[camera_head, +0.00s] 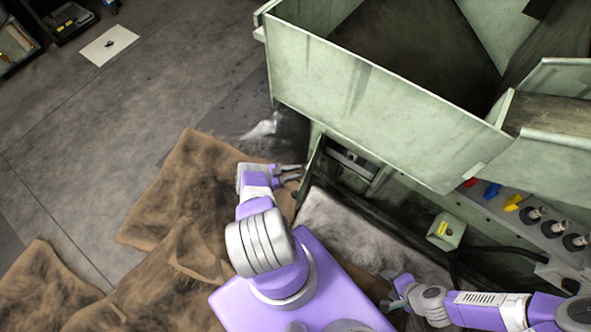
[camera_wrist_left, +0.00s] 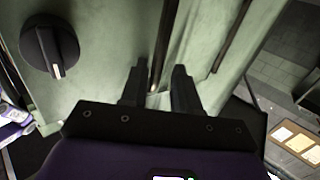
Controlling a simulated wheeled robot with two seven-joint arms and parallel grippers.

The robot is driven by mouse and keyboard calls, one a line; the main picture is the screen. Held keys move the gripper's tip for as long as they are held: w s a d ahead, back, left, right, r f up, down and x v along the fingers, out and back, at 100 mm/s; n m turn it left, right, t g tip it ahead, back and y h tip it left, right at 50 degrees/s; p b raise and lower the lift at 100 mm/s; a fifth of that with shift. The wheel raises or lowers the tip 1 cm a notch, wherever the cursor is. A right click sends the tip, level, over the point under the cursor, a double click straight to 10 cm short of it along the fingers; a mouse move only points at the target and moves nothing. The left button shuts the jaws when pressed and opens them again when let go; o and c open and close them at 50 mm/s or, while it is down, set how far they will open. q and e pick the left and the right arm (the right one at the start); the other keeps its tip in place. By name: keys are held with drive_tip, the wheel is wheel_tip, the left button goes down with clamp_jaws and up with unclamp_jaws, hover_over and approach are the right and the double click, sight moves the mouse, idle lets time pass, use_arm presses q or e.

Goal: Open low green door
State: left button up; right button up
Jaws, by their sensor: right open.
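The low green door (camera_head: 311,172) shows as a thin, dark-edged panel, seen nearly edge-on and standing out from the machine's lower front. An opening with grey parts inside (camera_head: 352,160) shows beside it. My left gripper (camera_head: 299,172) is at the outer side of this panel. In the left wrist view its two dark fingers (camera_wrist_left: 158,88) are apart, in front of a pale green panel (camera_wrist_left: 105,45) with a black knob (camera_wrist_left: 50,45). Whether the fingers touch the panel edge is unclear. My right gripper (camera_head: 386,290) is open and empty, low at the right.
A large green bin (camera_head: 385,115) overhangs the opening. Coloured buttons (camera_head: 491,191), black knobs (camera_head: 553,228) and a small green box with a yellow label (camera_head: 446,231) are at the right.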

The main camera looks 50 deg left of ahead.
use_arm(q)
wheel_tip(320, 180, up, 10)
drive_tip(key=w+p, duration=0.1)
drive_tip(key=p, duration=0.3)
drive_tip(key=shift+a+f+t+p, duration=0.15)
drive_tip(key=shift+a+t+p, duration=0.15)
drive_tip(key=shift+a, duration=0.1)
wheel_tip(320, 180, down, 8)
drive_tip(key=s+a+g+y, duration=0.1)
drive_tip(key=g+y, duration=0.2)
drive_tip(key=s+a+b, duration=0.3)
drive_tip(key=a+b, duration=0.4)
drive_tip(key=a, duration=0.1)
drive_tip(key=shift+n+g, duration=0.3)
drive_tip(key=shift+s+f, duration=0.15)
